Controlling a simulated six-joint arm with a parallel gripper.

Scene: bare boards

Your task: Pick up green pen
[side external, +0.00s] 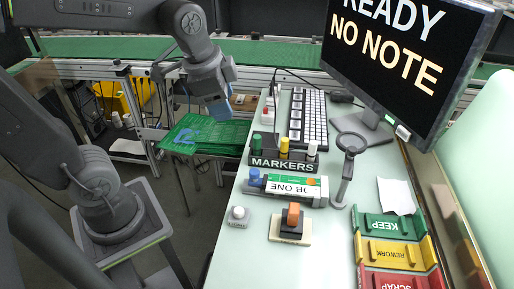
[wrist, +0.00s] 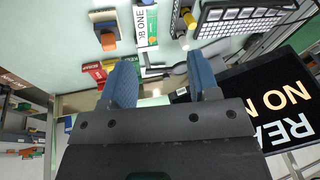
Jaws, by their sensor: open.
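The green pen (side external: 257,142) stands upright at the left end of the dark holder labelled MARKERS (side external: 283,164) in the side view. A yellow pen (side external: 284,147) and a white-topped pen (side external: 312,149) stand to its right in the same holder. My gripper (side external: 226,97) is apart from the holder, up and to the left of it in the side view. In the wrist view its two blue fingers (wrist: 160,68) are spread with nothing held between them. The yellow pen (wrist: 190,20) shows near the top of that view; I cannot make out the green pen there.
A keyboard (side external: 308,118) lies behind the holder, with a monitor (side external: 410,60) at the right. A JOB ONE box (side external: 291,188), an orange-topped switch (side external: 293,216) and a magnifier stand (side external: 343,178) are nearby. Labelled trays (side external: 394,227) sit front right. Green boards (side external: 215,138) lie left.

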